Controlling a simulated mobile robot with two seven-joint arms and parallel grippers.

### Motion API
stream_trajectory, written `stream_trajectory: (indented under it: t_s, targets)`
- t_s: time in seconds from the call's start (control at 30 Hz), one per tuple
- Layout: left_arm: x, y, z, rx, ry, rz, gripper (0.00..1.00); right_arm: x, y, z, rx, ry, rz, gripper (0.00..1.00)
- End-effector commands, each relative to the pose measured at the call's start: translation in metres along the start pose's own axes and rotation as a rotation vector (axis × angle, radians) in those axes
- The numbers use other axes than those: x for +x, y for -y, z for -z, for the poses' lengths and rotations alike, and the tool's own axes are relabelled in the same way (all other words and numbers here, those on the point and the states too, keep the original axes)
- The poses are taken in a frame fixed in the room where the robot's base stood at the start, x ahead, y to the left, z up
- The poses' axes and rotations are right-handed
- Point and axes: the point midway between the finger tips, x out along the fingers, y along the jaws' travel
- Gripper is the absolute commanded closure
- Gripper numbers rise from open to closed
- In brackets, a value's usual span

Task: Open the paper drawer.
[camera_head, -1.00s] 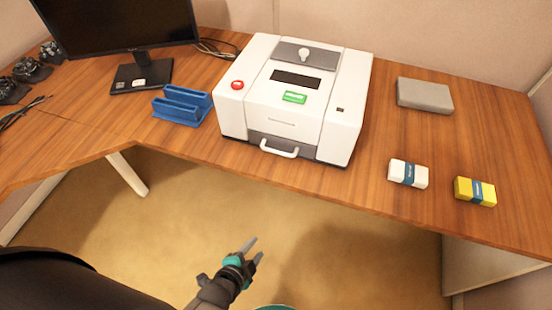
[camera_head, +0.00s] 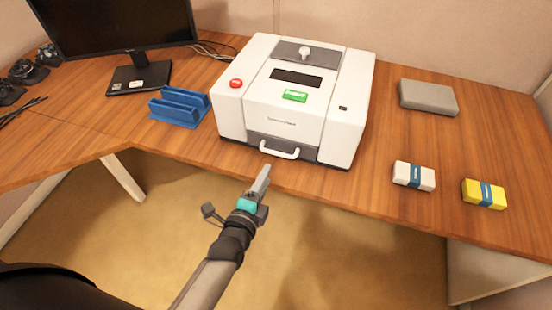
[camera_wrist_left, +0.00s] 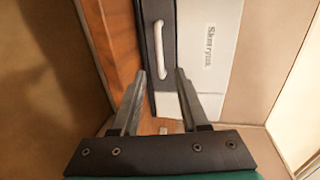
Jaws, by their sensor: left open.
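The paper drawer (camera_head: 270,143) is a dark grey panel with a white bar handle (camera_head: 279,151), low on the front of a white printer-like machine (camera_head: 342,125). The drawer looks shut. My left gripper (camera_head: 264,172) is in front of and below the handle, near the table's front edge, apart from it. In the left wrist view the gripper (camera_wrist_left: 158,82) is open and empty, with the handle (camera_wrist_left: 158,48) beyond its fingertips and the dark drawer front (camera_wrist_left: 151,12) around it. My right gripper is not in view.
The wooden table (camera_head: 210,155) carries a blue rack (camera_head: 180,108) left of the machine and a monitor (camera_head: 115,25) farther left. To the right are a grey block (camera_head: 428,97), a white pack (camera_head: 401,172) and a yellow pack (camera_head: 471,191). The floor space in front is free.

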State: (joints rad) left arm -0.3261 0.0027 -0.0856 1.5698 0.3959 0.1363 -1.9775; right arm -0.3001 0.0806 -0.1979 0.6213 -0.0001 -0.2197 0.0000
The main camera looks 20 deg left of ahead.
Motion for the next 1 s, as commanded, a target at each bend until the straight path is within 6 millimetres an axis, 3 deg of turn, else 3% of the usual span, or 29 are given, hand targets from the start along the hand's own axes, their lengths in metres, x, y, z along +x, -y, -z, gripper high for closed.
stream_trajectory:
  t_s: [0.2, 0.5, 0.97, 1.0]
  targets:
    - [0.042, -0.001, 0.0, -0.002, 0.0, 0.002, 0.56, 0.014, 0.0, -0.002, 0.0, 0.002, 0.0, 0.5]
    - [0.082, -0.002, 0.0, -0.001, 0.001, -0.001, 0.56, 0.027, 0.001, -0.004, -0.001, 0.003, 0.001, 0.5]
    - [0.092, -0.001, 0.0, 0.0, 0.0, -0.003, 0.56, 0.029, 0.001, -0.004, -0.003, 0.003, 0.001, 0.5]
    - [0.092, -0.001, 0.0, 0.0, 0.0, -0.002, 0.59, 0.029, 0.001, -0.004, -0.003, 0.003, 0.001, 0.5]
